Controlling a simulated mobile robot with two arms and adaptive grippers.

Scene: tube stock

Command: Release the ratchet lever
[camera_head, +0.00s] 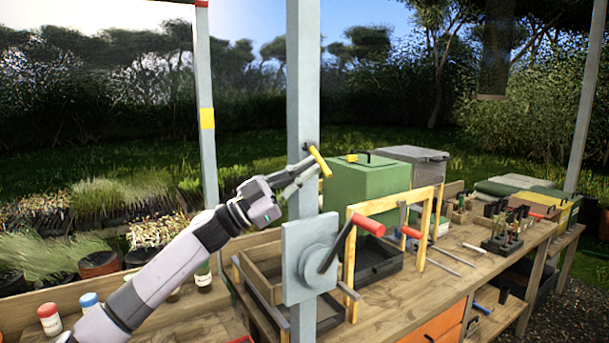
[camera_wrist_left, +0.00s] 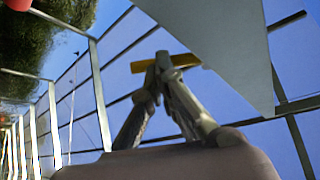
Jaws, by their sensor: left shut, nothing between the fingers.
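A small lever with a yellow grip (camera_head: 320,161) sits on the grey upright post (camera_head: 303,80), above a grey plate. I take it to be the ratchet lever. The lever slants down to the right from a dark pivot. My left gripper (camera_head: 313,169) comes in from the left across the post, its fingertips at the yellow grip. In the left wrist view the fingers (camera_wrist_left: 160,64) are closed together, with the yellow bar (camera_wrist_left: 185,61) just beyond their tips. I cannot tell whether they touch it. My right gripper is not in view.
Below the lever, a crank with a red handle (camera_head: 368,225) sticks out from the grey plate (camera_head: 292,240). A wooden frame (camera_head: 390,201) and a green box (camera_head: 365,190) stand on the bench to the right. Red- and blue-capped jars stand at lower left.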

